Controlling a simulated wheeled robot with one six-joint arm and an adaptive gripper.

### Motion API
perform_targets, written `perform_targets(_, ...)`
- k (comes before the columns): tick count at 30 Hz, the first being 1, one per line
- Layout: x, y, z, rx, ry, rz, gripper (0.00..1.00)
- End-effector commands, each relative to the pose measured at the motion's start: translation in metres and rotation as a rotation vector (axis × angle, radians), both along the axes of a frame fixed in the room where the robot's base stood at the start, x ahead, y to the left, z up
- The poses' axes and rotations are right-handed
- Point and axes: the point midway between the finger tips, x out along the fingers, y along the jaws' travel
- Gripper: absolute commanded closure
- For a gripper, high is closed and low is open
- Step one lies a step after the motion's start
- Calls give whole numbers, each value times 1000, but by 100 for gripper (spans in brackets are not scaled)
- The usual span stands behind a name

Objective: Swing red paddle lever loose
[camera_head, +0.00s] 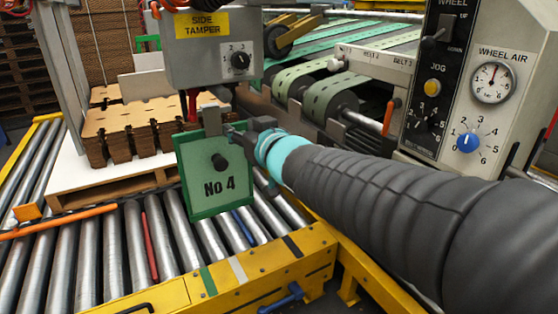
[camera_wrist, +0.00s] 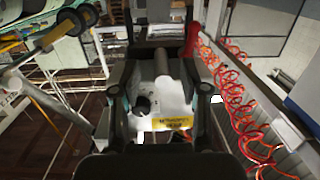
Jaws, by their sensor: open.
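The red paddle lever (camera_head: 192,105) hangs below the grey side tamper box (camera_head: 212,55) in the head view, partly hidden there. In the wrist view a red piece, which looks like the lever (camera_wrist: 192,40), shows at the top, just right of centre. My gripper (camera_head: 232,128) is at the end of my arm, under the box and right of the lever; its fingertips are hard to make out there. In the wrist view my gripper (camera_wrist: 160,78) has its fingers apart. The box's underside and yellow label show beyond and between them. No contact with the lever is visible.
A green No 4 plate (camera_head: 214,172) hangs close beside my gripper. Stacked cardboard blanks (camera_head: 130,125) stand on a pallet at left, above the rollers (camera_head: 180,235). A control panel (camera_head: 480,90) stands at right. Orange coiled hoses (camera_wrist: 240,105) run down the wrist view's right side.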

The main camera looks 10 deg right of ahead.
Motion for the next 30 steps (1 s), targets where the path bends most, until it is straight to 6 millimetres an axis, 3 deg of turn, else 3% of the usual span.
perform_targets(15, -44, -70, -27, -82, 230, -264, 56)
perform_targets(30, -96, -99, -59, -122, 450, -369, 56)
